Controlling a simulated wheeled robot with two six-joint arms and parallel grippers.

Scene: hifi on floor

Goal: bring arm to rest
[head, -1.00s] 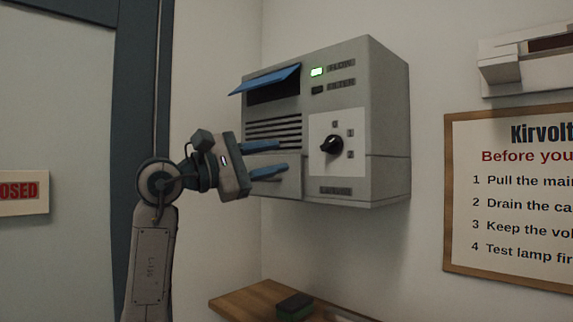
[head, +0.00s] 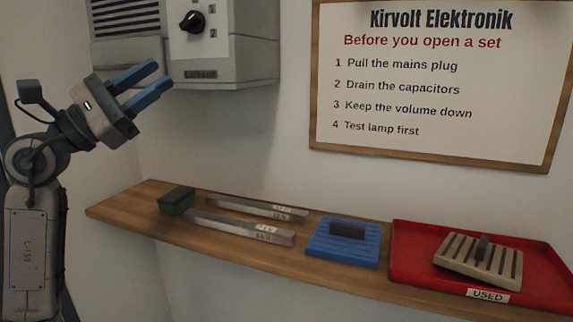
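My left gripper (head: 146,87) is in the head view at the upper left, its two blue fingers apart with nothing between them. It is raised in front of the lower part of the grey wall unit (head: 235,65), below and left of the black knob (head: 192,21). I cannot tell whether it touches the unit. My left arm (head: 32,200) rises along the left edge of the picture. My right gripper is not in view.
A wooden shelf (head: 120,208) runs below. On it are a green-black block (head: 176,201), two metal bars (head: 240,228), a blue slotted block (head: 342,243) and a red tray (head: 402,272) holding a beige slotted piece (head: 479,262). A sign (head: 430,90) hangs above.

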